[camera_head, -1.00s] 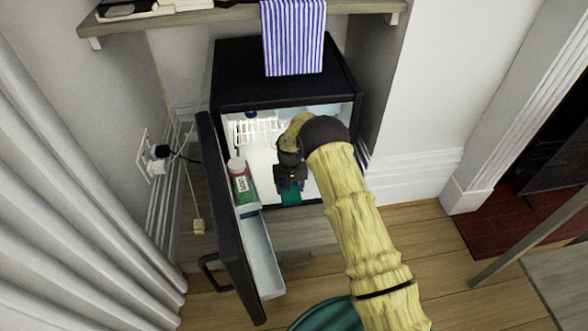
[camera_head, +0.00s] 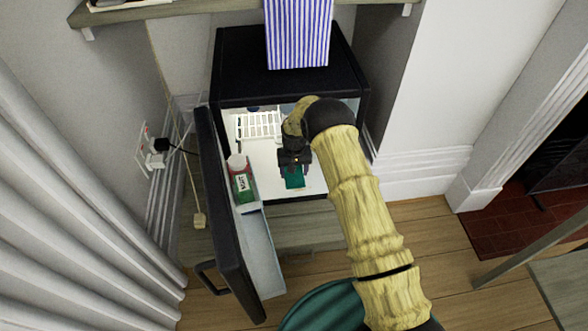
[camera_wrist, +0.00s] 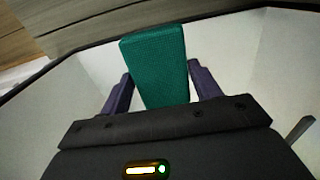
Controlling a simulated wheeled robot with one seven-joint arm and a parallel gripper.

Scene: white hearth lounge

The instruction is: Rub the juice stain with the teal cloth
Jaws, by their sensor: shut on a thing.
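My gripper (camera_head: 294,160) is shut on the teal cloth (camera_head: 294,178), inside the open small black fridge (camera_head: 290,85). The cloth is a folded teal pad, low over the white fridge floor near its front edge; I cannot tell whether it touches. In the wrist view the cloth (camera_wrist: 155,65) stands out between the two dark purple fingers of my gripper (camera_wrist: 158,88). I cannot make out the juice stain; the cloth and gripper may cover it.
A white wire rack (camera_head: 258,125) is at the back inside.

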